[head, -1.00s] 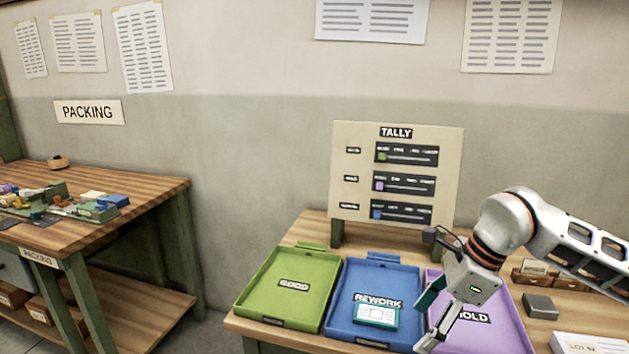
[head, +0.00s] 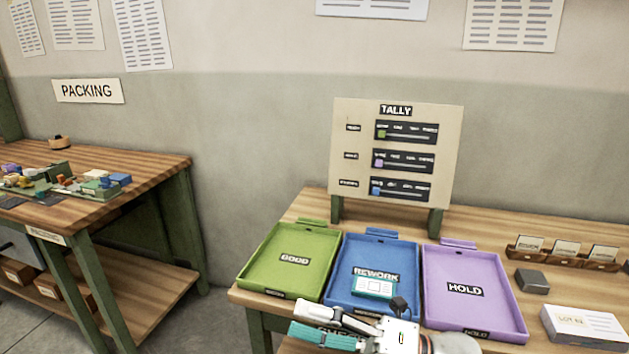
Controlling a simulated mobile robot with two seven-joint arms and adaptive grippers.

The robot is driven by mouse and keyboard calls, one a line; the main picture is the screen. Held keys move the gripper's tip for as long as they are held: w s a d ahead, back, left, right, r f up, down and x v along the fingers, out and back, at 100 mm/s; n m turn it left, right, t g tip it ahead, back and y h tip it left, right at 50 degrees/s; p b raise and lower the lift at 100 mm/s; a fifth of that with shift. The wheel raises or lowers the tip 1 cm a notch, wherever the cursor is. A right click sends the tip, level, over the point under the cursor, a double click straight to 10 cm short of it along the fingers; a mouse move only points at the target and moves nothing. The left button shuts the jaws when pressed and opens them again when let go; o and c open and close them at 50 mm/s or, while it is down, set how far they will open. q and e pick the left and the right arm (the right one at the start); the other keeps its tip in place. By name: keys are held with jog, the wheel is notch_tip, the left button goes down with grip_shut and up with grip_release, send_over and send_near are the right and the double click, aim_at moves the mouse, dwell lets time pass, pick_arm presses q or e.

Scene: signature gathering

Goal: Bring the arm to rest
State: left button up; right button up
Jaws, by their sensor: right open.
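My right gripper (head: 318,328) is low at the bottom of the head view, in front of the near edges of the trays, with its fingers toward the left. It is open, and I see nothing between its fingers. My right arm's wrist is cut off by the bottom edge of the picture. A teal and white card (head: 374,287) lies in the blue REWORK tray (head: 385,252), close behind the gripper. The gripper hides part of that tray's front edge. My left gripper is not in view.
The green GOOD tray (head: 270,277) and the purple HOLD tray (head: 490,312) flank the blue one; both look empty. The TALLY board (head: 345,150) stands behind. A dark grey block (head: 531,279) and a white LOT box (head: 585,325) sit at right. A packing bench (head: 120,180) stands left.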

jog(key=w+d+f+m+t+h, duration=0.2)
jog(key=d+f+m+t+h, duration=0.5)
jog(key=m, duration=0.5)
jog(key=w+d+f+m+t+h, duration=0.25)
jog(key=d+f+m+t, duration=0.3)
jog(key=f+m, duration=0.4)
jog(key=s+d+f+m+g+h, duration=0.2)
jog(key=s+d+f+m+h, duration=0.2)
jog(key=s+f+m, duration=0.2)
jog(key=s+d+f+m+g+h, duration=0.3)
jog(key=s+f, duration=0.7)
jog(key=f, duration=0.4)
jog(key=d+m+h, duration=0.1)
jog(key=d+m, duration=0.1)
jog(key=m, duration=0.1)
jog(key=shift+s+p, duration=0.35)
jog(key=shift+g, duration=0.25)
